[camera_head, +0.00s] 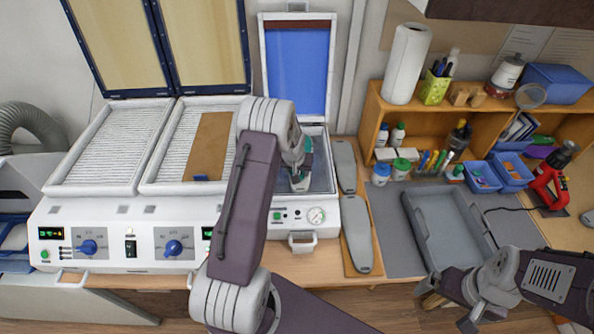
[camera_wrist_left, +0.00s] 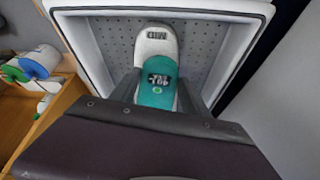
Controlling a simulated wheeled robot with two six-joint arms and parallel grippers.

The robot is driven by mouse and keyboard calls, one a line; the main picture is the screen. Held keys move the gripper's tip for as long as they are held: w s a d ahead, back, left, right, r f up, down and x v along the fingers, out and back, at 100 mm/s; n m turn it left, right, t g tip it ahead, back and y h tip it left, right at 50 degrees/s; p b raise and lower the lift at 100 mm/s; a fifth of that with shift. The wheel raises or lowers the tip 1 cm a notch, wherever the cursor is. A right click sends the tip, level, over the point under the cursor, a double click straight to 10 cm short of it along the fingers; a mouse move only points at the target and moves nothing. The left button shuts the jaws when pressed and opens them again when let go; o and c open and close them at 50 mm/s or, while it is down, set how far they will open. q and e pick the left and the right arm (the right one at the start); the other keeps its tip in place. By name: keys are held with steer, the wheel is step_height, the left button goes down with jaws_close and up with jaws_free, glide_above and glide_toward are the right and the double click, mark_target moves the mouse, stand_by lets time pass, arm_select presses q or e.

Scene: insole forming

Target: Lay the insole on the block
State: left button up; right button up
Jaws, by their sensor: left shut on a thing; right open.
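In the left wrist view, a teal insole (camera_wrist_left: 158,94) with dark printed markings lies over a pale grey block (camera_wrist_left: 156,40) marked "MID". The block is on a perforated plate inside the open press. My left gripper (camera_wrist_left: 158,100) is shut on the insole, with one finger along each side. I cannot tell whether the insole fully touches the block. In the head view, my left arm hides part of the press, and a bit of teal (camera_head: 308,146) shows beside the wrist. My right gripper (camera_head: 468,325) is open and empty at the bottom right, away from the press.
The press's blue-lined lid (camera_head: 299,70) stands open behind. Two grey foot-shaped pieces (camera_head: 356,234) lie on a wooden board to its right. A grey tray (camera_head: 445,228) is further right, before a wooden shelf (camera_head: 425,122). A heater with white racks (camera_head: 110,145) fills the left.

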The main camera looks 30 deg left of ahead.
arm_select(q)
steer(key=shift+f+b, duration=0.45)
steer(key=shift+f, duration=0.05)
stand_by(0.5)
steer(key=o, duration=1.5)
steer(key=shift+c, duration=0.2)
steer(key=shift+s+r, duration=0.1)
steer(key=shift+r, duration=0.25)
steer(key=b+v, duration=0.3)
steer(key=v, duration=0.5)
steer(key=shift+r, duration=0.2)
